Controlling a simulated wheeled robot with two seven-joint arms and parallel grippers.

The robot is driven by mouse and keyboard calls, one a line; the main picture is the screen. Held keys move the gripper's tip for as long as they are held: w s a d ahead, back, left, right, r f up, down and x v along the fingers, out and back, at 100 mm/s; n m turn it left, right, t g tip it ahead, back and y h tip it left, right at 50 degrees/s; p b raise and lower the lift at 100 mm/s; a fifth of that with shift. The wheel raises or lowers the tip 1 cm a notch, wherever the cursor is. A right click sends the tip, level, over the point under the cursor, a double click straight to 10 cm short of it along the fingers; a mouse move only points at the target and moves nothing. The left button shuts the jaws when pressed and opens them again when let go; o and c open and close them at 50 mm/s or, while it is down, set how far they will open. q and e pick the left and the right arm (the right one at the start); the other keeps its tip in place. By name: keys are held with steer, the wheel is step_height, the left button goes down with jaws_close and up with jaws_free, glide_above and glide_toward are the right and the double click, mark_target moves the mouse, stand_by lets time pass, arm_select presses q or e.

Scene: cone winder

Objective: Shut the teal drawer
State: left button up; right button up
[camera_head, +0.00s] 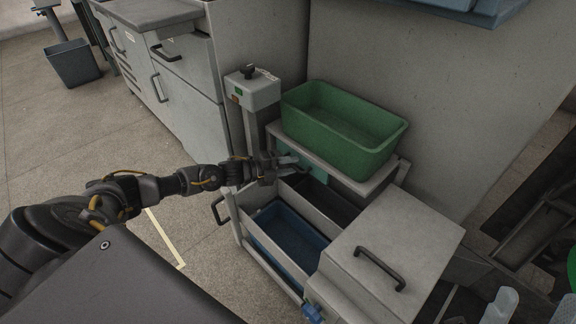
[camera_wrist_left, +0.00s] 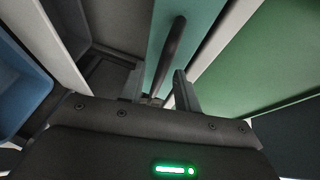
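The teal drawer (camera_head: 322,176) shows as a teal front under the green bin, partly hidden by my left gripper (camera_head: 283,165). In the left wrist view the teal front (camera_wrist_left: 203,25) carries a dark bar handle (camera_wrist_left: 171,52). My left gripper's fingers (camera_wrist_left: 160,92) are apart, one on each side of the handle's near end. I cannot tell whether they touch it. How far the drawer stands out is hard to tell. My right gripper is not in view.
A green bin (camera_head: 340,128) stands on the shelf above. Below is an open grey compartment with a blue bin (camera_head: 290,238). A grey box (camera_head: 400,240) with a black handle stands at right, and a post with a switch box (camera_head: 252,90) behind.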

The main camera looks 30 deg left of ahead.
arm_select(q)
steer(key=p+v, duration=0.2)
steer(key=v, duration=0.8)
steer(key=shift+s+a, duration=0.2)
steer(key=shift+s, duration=0.15)
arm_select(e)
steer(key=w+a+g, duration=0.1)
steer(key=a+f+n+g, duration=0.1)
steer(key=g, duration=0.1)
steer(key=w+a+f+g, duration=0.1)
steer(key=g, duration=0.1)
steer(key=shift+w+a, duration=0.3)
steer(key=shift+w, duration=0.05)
